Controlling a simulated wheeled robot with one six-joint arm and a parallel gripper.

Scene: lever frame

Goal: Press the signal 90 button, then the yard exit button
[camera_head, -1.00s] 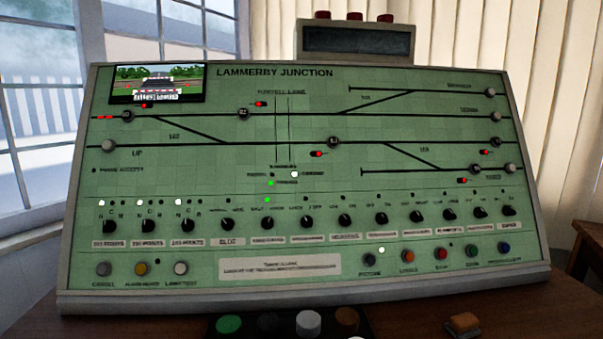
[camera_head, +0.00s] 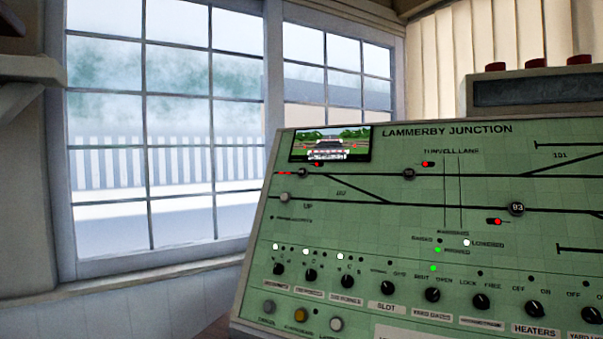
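The green signal panel (camera_head: 385,235), titled LAMMERBY JUNCTION, is cut off by the right edge. It carries black track lines with round dark numbered buttons. One dark button (camera_head: 303,173) is at the left of the upper line; its number is too small to read. A second dark button (camera_head: 409,174) is farther right, number unclear, and a third (camera_head: 517,209) reads 93. I cannot tell which is signal 90. A pale round button (camera_head: 285,197) is at the left of the lower line, by UP. The panel's right end is out of view; I cannot identify a yard exit button. My gripper is not in view.
Red lamps glow beside the dark buttons. Knobs (camera_head: 432,294) line the lower panel. A dark display box (camera_head: 540,88) with red tops stands behind. A window (camera_head: 165,140) fills the left; a shelf (camera_head: 25,70) juts in there.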

